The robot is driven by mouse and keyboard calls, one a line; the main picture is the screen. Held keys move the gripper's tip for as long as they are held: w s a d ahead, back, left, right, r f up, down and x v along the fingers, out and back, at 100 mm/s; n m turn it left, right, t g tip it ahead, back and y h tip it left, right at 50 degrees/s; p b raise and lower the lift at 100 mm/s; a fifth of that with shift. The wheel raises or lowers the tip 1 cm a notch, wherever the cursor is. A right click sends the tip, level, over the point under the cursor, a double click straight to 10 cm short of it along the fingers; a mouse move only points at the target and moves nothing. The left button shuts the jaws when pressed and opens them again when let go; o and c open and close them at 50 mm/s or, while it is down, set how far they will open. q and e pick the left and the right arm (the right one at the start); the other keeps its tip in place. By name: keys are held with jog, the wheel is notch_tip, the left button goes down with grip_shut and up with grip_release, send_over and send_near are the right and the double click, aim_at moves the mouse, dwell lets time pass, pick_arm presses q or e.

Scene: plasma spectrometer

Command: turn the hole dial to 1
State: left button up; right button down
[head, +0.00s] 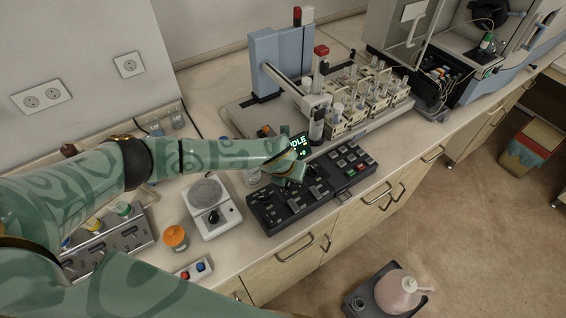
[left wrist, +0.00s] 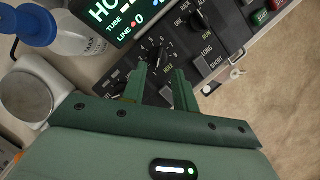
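The hole dial (left wrist: 158,53) is a small dark knob on the black control panel (head: 265,207), with white numbers around it and a HOLE label beside it in the left wrist view. Its exact pointer setting is too small to read. My left gripper (left wrist: 160,72) is over the panel with its two green fingers apart, one on each side of the HOLE label. The fingertips point at the dial; I cannot tell whether they touch it. In the head view, the left gripper (head: 290,172) hides the dial. My right gripper is not in view.
A lit display (head: 298,144) stands just behind the panel. Another knob marked ONE RACK, ALL and RUN (left wrist: 199,22) and a LONG/SHORT switch (left wrist: 212,88) are close by. A hotplate (head: 212,208) is left of the panel, and the sampler with racks (head: 345,95) is behind.

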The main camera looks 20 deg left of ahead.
pick_arm(q)
jog(key=v, duration=1)
jog(key=shift+s, duration=0.1)
